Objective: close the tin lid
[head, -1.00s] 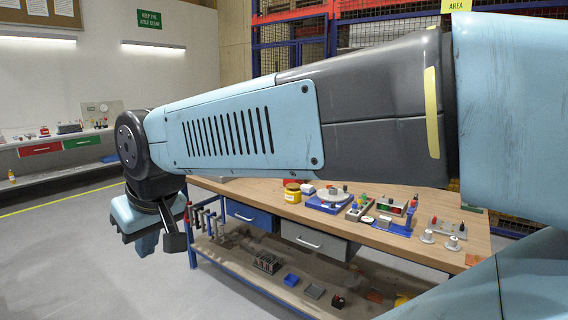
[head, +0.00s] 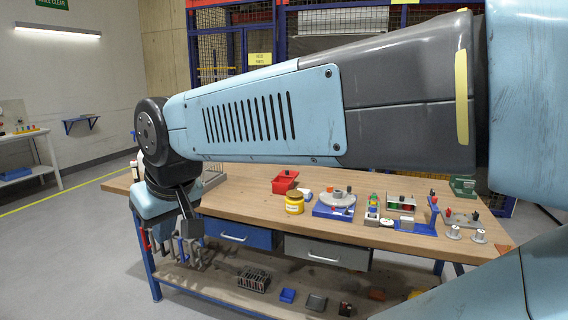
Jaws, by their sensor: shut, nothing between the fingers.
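A small red tin (head: 285,183) sits toward the back of the wooden bench, left of its middle; its lid appears raised, though it is too small to be sure. My gripper (head: 190,228) hangs pointing down at the left, in front of the bench's left end, well apart from the tin. It is shut and empty. My arm stretches across the upper part of the view, above the tin, and does not cover it.
A yellow jar (head: 294,204) stands just in front of the red tin. A blue-based rotary jig (head: 334,203) is to the right, with small fixtures beyond it. Blue and grey drawers hang under the bench (head: 240,196). Tools hang at its left end.

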